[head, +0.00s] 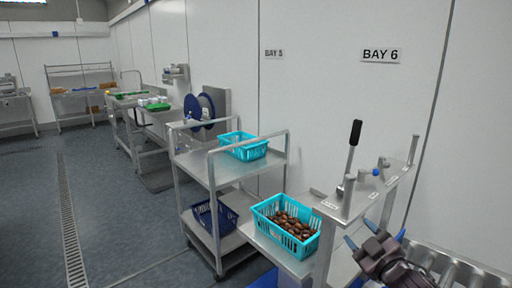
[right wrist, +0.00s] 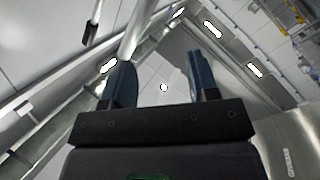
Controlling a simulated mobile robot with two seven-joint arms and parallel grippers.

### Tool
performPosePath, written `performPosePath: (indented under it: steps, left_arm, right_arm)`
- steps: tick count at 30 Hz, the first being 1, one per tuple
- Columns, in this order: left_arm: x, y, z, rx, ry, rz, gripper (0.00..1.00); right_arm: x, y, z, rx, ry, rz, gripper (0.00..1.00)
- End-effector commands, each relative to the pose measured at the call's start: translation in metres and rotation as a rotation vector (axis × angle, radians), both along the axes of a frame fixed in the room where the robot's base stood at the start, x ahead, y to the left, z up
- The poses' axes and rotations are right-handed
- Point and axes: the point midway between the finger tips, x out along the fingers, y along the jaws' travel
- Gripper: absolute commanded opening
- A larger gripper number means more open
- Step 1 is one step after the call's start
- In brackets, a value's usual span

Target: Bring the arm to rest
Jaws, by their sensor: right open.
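My right gripper (head: 375,239) is at the lower right of the head view, beside the steel stand (head: 327,235) with the upright black-handled lever (head: 353,146). Its two blue fingertips point up and are spread apart. In the right wrist view the gripper (right wrist: 163,83) is open, with nothing between its fingers and the ceiling lights beyond. My left gripper is not in view.
A turquoise crate of dates (head: 264,218) sits left of the stand. A steel cart (head: 205,170) carries a turquoise basket (head: 224,150) above and a dark blue one (head: 203,217) below. Rollers (head: 450,272) lie at right. The floor (head: 120,210) at left is clear.

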Motion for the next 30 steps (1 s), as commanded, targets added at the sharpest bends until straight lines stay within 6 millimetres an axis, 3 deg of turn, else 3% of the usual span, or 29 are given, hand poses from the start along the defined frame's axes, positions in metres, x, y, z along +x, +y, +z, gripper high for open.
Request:
performPosePath:
  steps: [1,6,18,24,30]
  left_arm:
    - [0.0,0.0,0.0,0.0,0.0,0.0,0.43]
    - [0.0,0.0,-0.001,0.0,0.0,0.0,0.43]
    - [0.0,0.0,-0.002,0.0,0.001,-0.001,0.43]
    - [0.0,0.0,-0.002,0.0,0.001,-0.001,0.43]
    - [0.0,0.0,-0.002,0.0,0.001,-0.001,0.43]
  right_arm:
    - [-0.016,-0.001,-0.026,0.055,0.067,-0.02,0.54]
    - [-0.07,-0.002,-0.094,0.204,0.249,-0.085,0.54]
    - [-0.218,-0.012,-0.214,0.448,0.549,-0.283,0.54]
    - [-0.287,-0.017,-0.258,0.496,0.674,-0.382,0.54]
    - [-0.318,-0.021,-0.273,0.497,0.728,-0.419,0.54]
